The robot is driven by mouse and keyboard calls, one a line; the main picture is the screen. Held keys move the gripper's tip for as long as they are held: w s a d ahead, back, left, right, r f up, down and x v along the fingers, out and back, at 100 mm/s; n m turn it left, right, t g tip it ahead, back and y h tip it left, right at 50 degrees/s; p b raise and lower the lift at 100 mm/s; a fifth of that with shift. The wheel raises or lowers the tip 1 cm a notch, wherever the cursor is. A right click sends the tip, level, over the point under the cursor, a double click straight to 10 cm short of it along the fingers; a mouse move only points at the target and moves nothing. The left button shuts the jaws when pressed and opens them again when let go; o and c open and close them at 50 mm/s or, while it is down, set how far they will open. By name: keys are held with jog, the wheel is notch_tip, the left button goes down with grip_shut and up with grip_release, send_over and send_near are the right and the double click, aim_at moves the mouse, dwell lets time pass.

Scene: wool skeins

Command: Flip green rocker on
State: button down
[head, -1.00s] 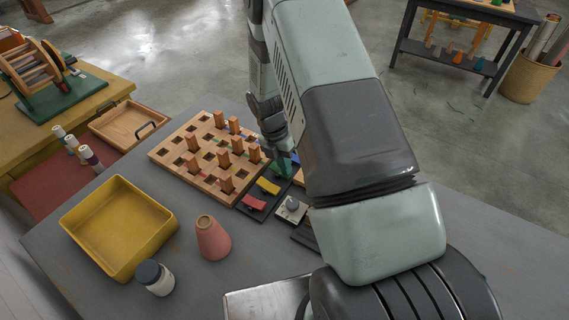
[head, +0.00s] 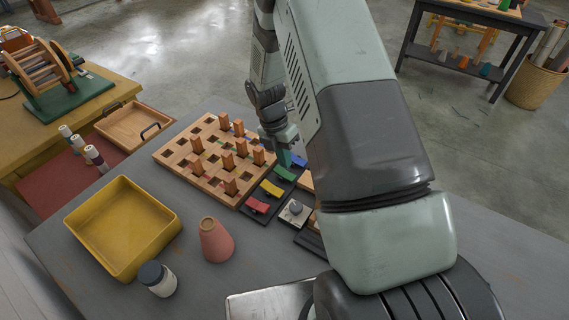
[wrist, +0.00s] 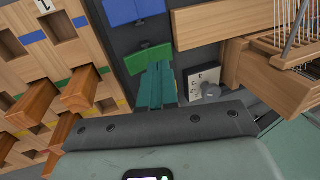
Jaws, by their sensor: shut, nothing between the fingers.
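The green rocker (head: 285,173) sits on a dark strip, between a yellow rocker (head: 271,188) and a blue rocker (head: 299,160). In the wrist view the green rocker (wrist: 148,58) lies just beyond my fingertips, with the blue rocker (wrist: 135,10) farther up. My gripper (head: 284,161) is shut and empty, with its teal fingers pointing down close by the green rocker. The fingers (wrist: 157,72) cover its near part in the wrist view. I cannot tell whether they touch it or which way it is tilted.
A wooden peg board (head: 205,150) with upright pegs stands left of the strip. A red rocker (head: 257,205) and a grey knob on a pale plate (head: 295,211) are nearby. A pink cone (head: 215,242), a jar (head: 157,278) and a yellow tray (head: 75,222) stand toward the front left.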

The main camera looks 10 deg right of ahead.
notch_tip(320, 180, up, 11)
dwell(0.3)
notch_tip(320, 180, up, 9)
jog(key=m+t, duration=0.1)
jog(key=m, duration=0.3)
send_over(284, 173)
jog(key=s, duration=0.2)
jog(key=s+r+m+t, duration=0.2)
jog(key=s+r+m, duration=0.45)
jog(key=r, duration=0.35)
jog(key=s+r+m+t+y, duration=0.1)
jog(key=s+r+m+t, duration=0.1)
jog(key=s+m, duration=0.6)
jog(key=s+a+r+m+t+y, duration=0.1)
jog(key=s+r+m+t, duration=0.1)
jog(key=s+r+m, duration=0.3)
jog(key=s+m, duration=0.3)
jog(key=s, duration=0.1)
jog(key=shift+s+r+t, duration=0.25)
jog(key=shift+t, duration=0.15)
